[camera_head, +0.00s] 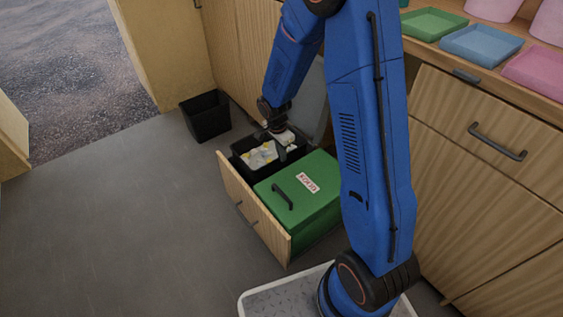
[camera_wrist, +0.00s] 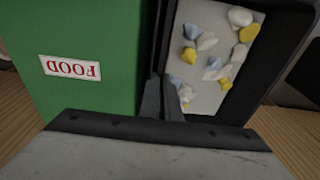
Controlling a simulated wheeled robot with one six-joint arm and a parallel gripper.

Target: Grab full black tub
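The full black tub (camera_head: 237,163) stands in the pulled-out drawer, holding white, yellow and bluish crumpled scraps. In the wrist view the black tub (camera_wrist: 272,55) fills the right side, with its scraps visible inside. My gripper (camera_head: 283,150) points down at the tub, partly hidden by my arm. In the wrist view my gripper's dark fingers (camera_wrist: 164,100) are close together at the tub's wall beside the green bin. Whether they are clamped on that wall is not clear.
A green bin (camera_head: 323,202) with a handle and FOOD label sits beside the tub in the wooden drawer (camera_head: 250,207). Another black tub (camera_head: 206,117), seemingly empty, stands on the floor behind. Grey floor at left is clear. Coloured trays (camera_head: 480,45) sit on the counter at right.

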